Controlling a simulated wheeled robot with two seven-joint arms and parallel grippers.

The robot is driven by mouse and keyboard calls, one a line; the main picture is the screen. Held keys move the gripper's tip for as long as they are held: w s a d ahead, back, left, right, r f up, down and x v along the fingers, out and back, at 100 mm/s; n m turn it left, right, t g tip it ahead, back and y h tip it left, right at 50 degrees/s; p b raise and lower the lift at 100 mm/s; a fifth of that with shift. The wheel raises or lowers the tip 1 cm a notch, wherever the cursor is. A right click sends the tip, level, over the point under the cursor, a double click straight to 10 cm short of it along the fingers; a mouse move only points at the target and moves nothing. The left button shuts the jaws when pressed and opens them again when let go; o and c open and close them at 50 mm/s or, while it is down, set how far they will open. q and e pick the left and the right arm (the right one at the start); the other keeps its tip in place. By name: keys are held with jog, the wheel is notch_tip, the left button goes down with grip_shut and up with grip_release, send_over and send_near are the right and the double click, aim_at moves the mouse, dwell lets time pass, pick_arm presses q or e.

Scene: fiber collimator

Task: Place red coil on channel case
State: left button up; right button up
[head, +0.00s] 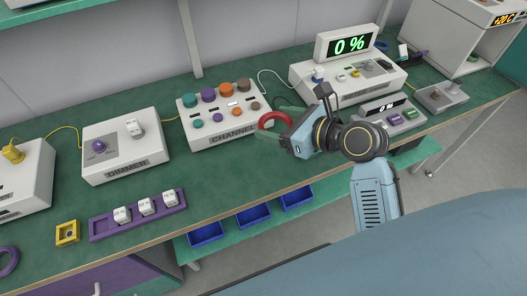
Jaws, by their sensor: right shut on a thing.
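The red coil (262,124) is a ring held at the fingers of my right gripper (278,123). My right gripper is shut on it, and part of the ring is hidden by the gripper. The channel case (224,116) is a white sloped box with a CHANNEL label and several coloured knobs in orange, teal, purple and brown. The coil shows just right of the case's front right corner; I cannot tell whether they touch. My left gripper is out of view.
The dimmer box (123,150) stands left of the case. A device with a 0 % display (347,70) stands behind my right gripper. A purple rack with white blocks (138,218) lies at the front left. Green bench surface (225,170) is free before the case.

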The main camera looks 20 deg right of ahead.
jog(key=shift+n+g+y, duration=0.4)
jog(key=shift+n+y, duration=0.2)
jog(key=shift+y, duration=0.2)
jog(key=w+a+f, duration=0.2)
jog(key=f, duration=0.1)
jog(key=shift+w+a, duration=0.25)
jog(key=shift+w, duration=0.15)
jog(key=w+a+f+n+g+y, duration=0.1)
jog(key=w+a+f+n+g, duration=0.1)
jog(key=a+f, duration=0.35)
jog(key=b, duration=0.2)
send_over(247, 172)
notch_tip(247, 172, down, 9)
jog(key=shift+r, duration=0.2)
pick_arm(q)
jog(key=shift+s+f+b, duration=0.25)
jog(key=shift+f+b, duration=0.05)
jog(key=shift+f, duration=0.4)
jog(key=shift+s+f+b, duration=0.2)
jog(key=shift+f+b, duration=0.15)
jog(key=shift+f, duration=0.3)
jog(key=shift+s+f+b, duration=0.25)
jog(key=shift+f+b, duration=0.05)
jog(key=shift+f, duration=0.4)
pick_arm(e)
jog(key=shift+f, duration=2.1)
jog(key=shift+f, duration=0.1)
jog(key=o, duration=0.9)
jog(key=shift+o, duration=0.2)
